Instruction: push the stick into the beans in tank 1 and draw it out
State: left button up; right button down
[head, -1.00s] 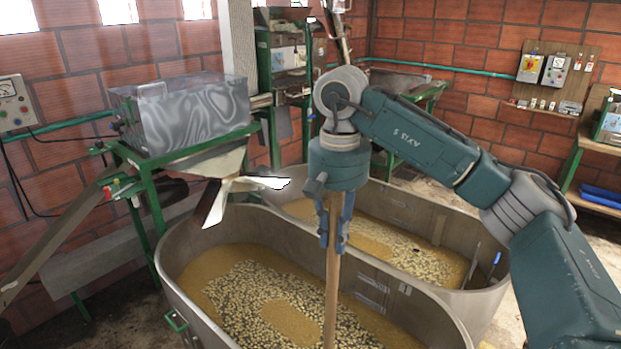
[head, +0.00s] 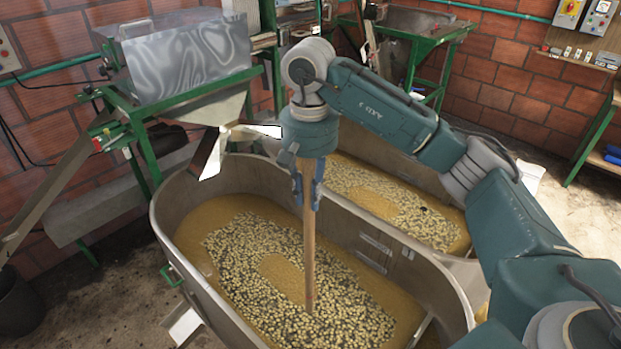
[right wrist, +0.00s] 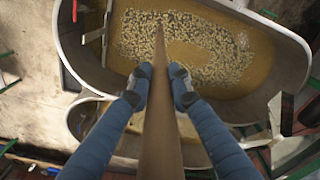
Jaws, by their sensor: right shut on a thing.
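My right gripper (head: 307,200) is shut on a long wooden stick (head: 309,250), which hangs nearly upright. The stick's lower end is over the nearer tank (head: 166,240), where it meets the pale floating beans (head: 250,238) in the picture. I cannot tell whether the tip touches or enters them. In the right wrist view, the gripper (right wrist: 160,82) has a finger on each side of the stick (right wrist: 160,120), whose far end narrows over the beans (right wrist: 190,45). My left gripper is not in view.
A second tank with beans (head: 415,215) stands just behind the nearer one. A metal hopper (head: 185,58) on a green frame (head: 150,165) stands at the left, with a chute (head: 60,200) beside it. A dark bucket (head: 18,305) is at the lower left. Brown floor is open at right.

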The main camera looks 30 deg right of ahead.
aim_at(312, 162)
jog(key=f, duration=0.7)
jog(key=shift+w+d+f, duration=0.1)
jog(key=shift+d+f, duration=0.2)
jog(key=shift+f, duration=0.05)
pick_arm(q)
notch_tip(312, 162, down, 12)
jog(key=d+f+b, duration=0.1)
jog(key=b, duration=1.2)
pick_arm(e)
notch_tip(312, 162, down, 28)
jog(key=shift+f, duration=0.15)
notch_tip(312, 162, up, 27)
jog(key=p, duration=1.3)
jog(key=shift+w+f, duration=0.15)
notch_tip(312, 162, up, 17)
jog(key=shift+f, duration=0.1)
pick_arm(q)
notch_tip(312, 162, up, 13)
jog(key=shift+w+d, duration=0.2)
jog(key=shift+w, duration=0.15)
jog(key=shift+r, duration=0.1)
